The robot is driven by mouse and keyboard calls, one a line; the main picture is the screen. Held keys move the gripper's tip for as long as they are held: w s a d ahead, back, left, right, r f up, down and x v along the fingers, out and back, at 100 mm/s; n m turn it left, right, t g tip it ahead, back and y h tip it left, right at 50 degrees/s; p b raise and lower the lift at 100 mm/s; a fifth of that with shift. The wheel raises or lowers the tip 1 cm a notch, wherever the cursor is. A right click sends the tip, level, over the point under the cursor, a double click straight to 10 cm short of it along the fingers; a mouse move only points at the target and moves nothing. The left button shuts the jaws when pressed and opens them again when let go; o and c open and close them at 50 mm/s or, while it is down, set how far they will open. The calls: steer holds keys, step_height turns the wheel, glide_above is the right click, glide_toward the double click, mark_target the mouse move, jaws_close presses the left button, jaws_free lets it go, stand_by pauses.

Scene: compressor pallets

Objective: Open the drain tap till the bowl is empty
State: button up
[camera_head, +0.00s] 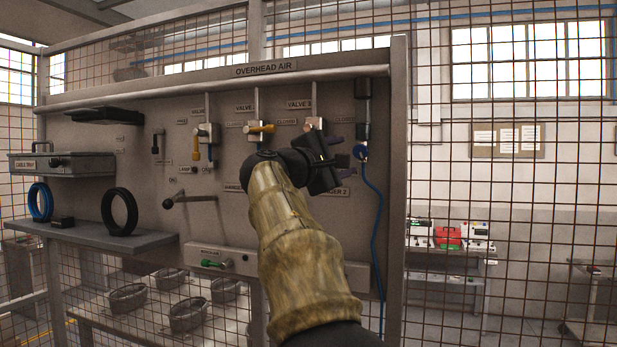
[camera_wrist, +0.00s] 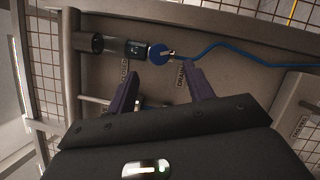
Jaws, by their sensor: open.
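The blue drain tap (camera_head: 360,152) is at the lower end of the dark filter bowl (camera_head: 363,119), near the panel's right edge. In the wrist view the round tap (camera_wrist: 158,56) has a small pale lever, and the bowl (camera_wrist: 124,48) lies left of it. A blue hose (camera_head: 375,190) runs down from the tap. My gripper (camera_wrist: 163,74) is open, its purple fingers apart, with the tap just ahead of the gap between them. In the head view my gripper (camera_head: 348,159) is beside the tap. I cannot see the bowl's liquid level.
A shelf (camera_head: 110,238) holds a black coil (camera_head: 119,212). Wire mesh fencing stands at the right.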

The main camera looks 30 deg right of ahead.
steer(key=b+v, duration=0.3)
steer(key=v, duration=0.8)
steer(key=shift+f, duration=0.1)
